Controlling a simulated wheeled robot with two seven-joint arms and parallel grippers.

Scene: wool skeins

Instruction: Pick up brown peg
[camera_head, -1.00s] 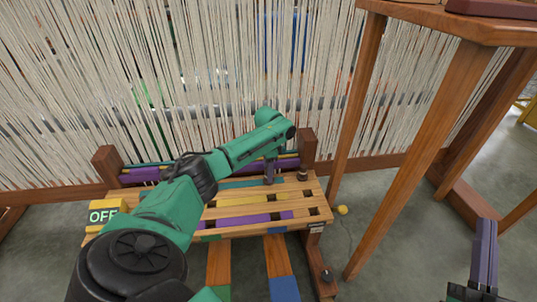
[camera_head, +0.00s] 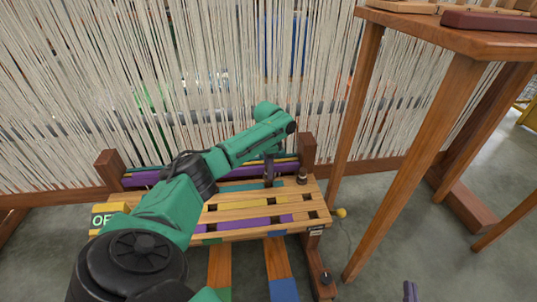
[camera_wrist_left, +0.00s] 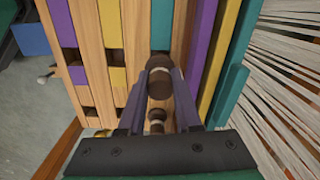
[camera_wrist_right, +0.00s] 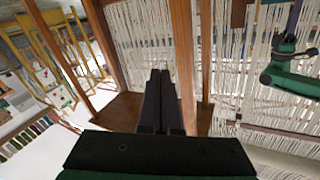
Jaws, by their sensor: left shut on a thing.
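A dark brown peg with a pale band (camera_wrist_left: 159,78) sits between my left gripper's fingertips in the left wrist view. My left gripper (camera_head: 269,170) is shut on it, low over the slatted wooden bench (camera_head: 318,215). I cannot tell whether the peg touches the slats. A second brown peg with a pale band stands at the bench's right end (camera_head: 302,177); it also shows between the fingers in the left wrist view (camera_wrist_left: 157,122). My right gripper (camera_wrist_right: 160,78) has its fingers together with nothing seen between them. In the head view only its tip shows at the bottom (camera_head: 410,291).
Warp threads (camera_head: 200,70) hang behind the bench. Purple, yellow and teal bars (camera_wrist_left: 211,47) lie among the slats. A tall wooden table (camera_head: 415,165) rises at right. A small yellow ball (camera_head: 341,212) is beside the bench.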

